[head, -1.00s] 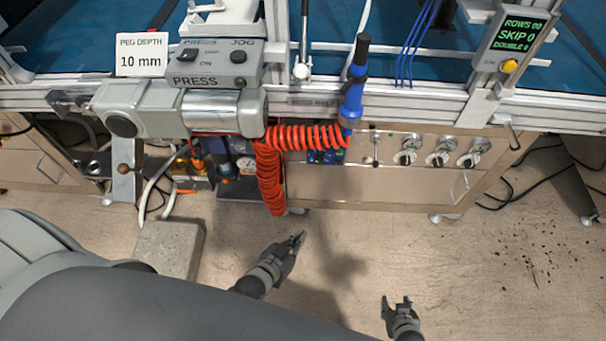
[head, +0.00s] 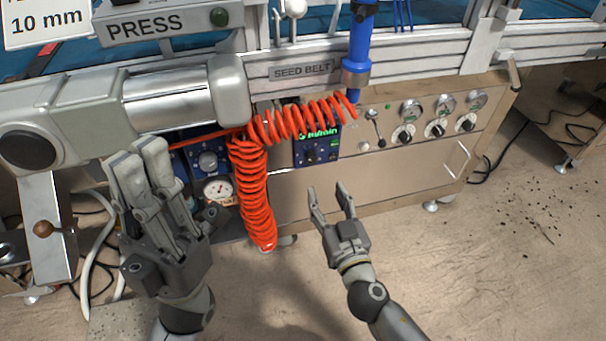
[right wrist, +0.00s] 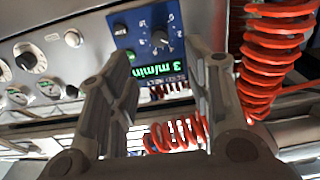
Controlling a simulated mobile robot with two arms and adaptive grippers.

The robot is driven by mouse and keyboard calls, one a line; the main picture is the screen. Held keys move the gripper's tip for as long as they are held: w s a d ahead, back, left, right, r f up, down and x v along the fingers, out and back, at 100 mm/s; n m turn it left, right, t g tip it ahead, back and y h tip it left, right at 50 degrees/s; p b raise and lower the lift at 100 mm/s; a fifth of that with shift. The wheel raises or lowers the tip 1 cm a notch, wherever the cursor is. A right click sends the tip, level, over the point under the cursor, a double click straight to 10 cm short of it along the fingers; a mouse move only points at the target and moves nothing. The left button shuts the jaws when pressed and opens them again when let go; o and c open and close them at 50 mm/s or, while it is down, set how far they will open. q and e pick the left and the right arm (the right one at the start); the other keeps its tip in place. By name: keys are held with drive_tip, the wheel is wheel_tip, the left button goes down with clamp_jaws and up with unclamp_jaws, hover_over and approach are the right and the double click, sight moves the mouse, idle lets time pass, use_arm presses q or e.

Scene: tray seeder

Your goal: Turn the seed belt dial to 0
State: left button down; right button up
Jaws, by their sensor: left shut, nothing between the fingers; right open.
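The seed belt dial (head: 309,156) is a dark knob on a small blue panel (head: 299,144) under the table's front rail. The panel's green display reads m/min; in the right wrist view the display (right wrist: 160,71) appears upside down and reads 3 m/min. There the dial (right wrist: 160,39) shows between and beyond my fingers, with scale marks around it. My right gripper (head: 327,190) is open and empty, below and in front of the panel, apart from the dial. My left gripper (head: 140,160) is shut and empty at the left, in front of the grey press housing.
A red coiled hose (head: 257,195) hangs just left of the blue panel and loops across above it. A blue tool (head: 361,45) hangs above right. Several gauges and black knobs (head: 437,130) sit on the steel cabinet to the right.

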sight(313, 161)
drive_tip(key=x, duration=1)
drive_tip(key=shift+w+b, duration=0.35)
clamp_jaws()
